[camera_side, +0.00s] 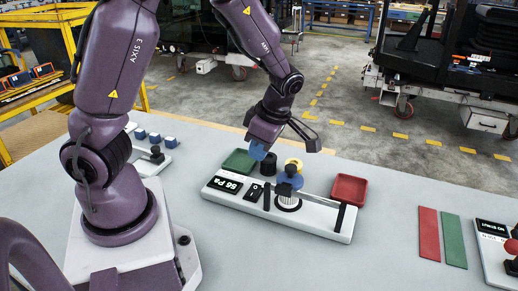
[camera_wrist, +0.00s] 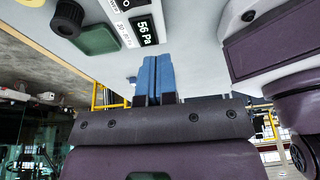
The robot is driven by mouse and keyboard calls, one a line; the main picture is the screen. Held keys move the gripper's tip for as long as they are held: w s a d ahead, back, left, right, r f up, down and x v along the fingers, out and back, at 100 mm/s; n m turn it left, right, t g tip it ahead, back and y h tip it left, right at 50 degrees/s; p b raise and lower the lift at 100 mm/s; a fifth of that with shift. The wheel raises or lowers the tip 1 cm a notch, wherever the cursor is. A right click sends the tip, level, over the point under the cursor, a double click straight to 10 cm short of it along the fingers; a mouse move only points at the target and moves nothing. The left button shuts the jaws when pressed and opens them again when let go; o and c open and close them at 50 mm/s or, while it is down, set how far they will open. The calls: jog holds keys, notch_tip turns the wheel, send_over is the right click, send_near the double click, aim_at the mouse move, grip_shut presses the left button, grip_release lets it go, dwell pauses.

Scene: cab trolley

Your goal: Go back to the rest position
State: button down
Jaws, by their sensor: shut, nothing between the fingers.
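My gripper (camera_side: 257,151) has blue fingertips and hangs over the back left part of the white instrument panel (camera_side: 325,229), near the green tray (camera_side: 238,160). In the wrist view its two blue fingers (camera_wrist: 156,76) lie side by side, shut and empty. The panel carries a display (camera_side: 226,184) reading 56 Pa, which also shows in the wrist view (camera_wrist: 146,30). A black knob (camera_side: 268,166) stands close to the fingertips in the side view; I cannot tell the exact gap.
A red tray (camera_side: 349,189) stands behind the panel's right end. A red strip (camera_side: 428,233) and a green strip (camera_side: 454,240) lie to the right, beside another device (camera_side: 494,253). A small unit with blue blocks (camera_side: 155,137) is at the back left. The front table is clear.

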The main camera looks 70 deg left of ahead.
jog(key=s+d+r+m+t+h, duration=0.1)
jog(key=s+d+r+m+t, duration=0.2)
jog(key=r+m, duration=0.5)
jog(key=s+d+r+m+t+h, duration=0.1)
jog(key=s+d+r+m+t, duration=0.3)
jog(key=r+m, duration=0.5)
jog(key=s+m+t, duration=0.1)
jog(key=s+m, duration=0.1)
jog(key=m, duration=0.8)
jog(key=shift+d, duration=0.25)
